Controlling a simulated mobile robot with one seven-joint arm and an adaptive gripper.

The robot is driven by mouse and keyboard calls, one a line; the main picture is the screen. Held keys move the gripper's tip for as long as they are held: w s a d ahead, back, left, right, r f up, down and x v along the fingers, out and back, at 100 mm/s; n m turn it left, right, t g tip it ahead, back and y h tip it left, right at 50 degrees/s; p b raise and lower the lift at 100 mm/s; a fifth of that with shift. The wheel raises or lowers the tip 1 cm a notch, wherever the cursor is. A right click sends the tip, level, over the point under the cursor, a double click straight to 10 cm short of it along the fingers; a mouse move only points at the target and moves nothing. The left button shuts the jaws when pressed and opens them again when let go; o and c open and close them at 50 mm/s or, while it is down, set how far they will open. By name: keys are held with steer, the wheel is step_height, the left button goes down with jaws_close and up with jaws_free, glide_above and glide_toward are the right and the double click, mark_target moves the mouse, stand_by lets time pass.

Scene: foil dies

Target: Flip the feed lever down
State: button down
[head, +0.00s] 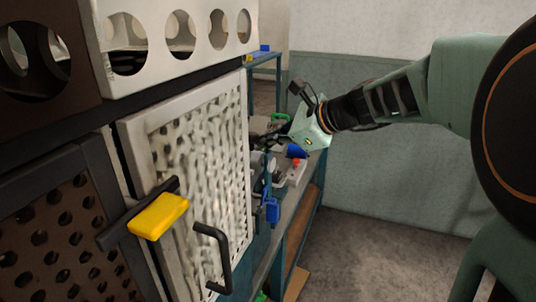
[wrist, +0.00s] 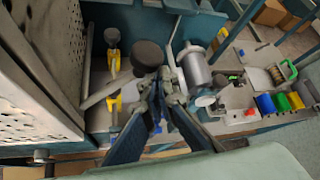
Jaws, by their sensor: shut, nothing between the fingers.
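What looks like the feed lever is a pale bar (wrist: 108,91) ending in a dark round knob (wrist: 148,53) in the wrist view. The bar slants up to the right toward the knob. My gripper (wrist: 158,82) is shut and empty, with its fingertips just below the knob in the picture. I cannot tell whether they touch it. In the head view my gripper (head: 268,139) reaches over the bench beside the perforated cabinet. The lever is too small and too covered to make out there.
A grey cylinder (wrist: 195,68) and a white disc (wrist: 205,100) stand right of the knob. Yellow-handled clamps (wrist: 113,52) stand left. Coloured bins (wrist: 281,102) sit at the right. The perforated cabinet door (head: 200,170), with a yellow latch (head: 159,216), is close on the left.

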mark_target(254, 138)
steer(key=shift+s+a+r+n+t+b, duration=0.2)
steer(key=shift+s+a+r, duration=0.05)
steer(key=shift+s+r, duration=0.3)
steer(key=shift+s+a+r+n+t+b, duration=0.15)
steer(key=shift+s+a+r+n+t, duration=0.05)
steer(key=shift+s+r, duration=0.25)
steer(key=shift+s+a+r, duration=0.1)
steer(key=shift+s+a, duration=0.1)
steer(key=shift+s, duration=0.2)
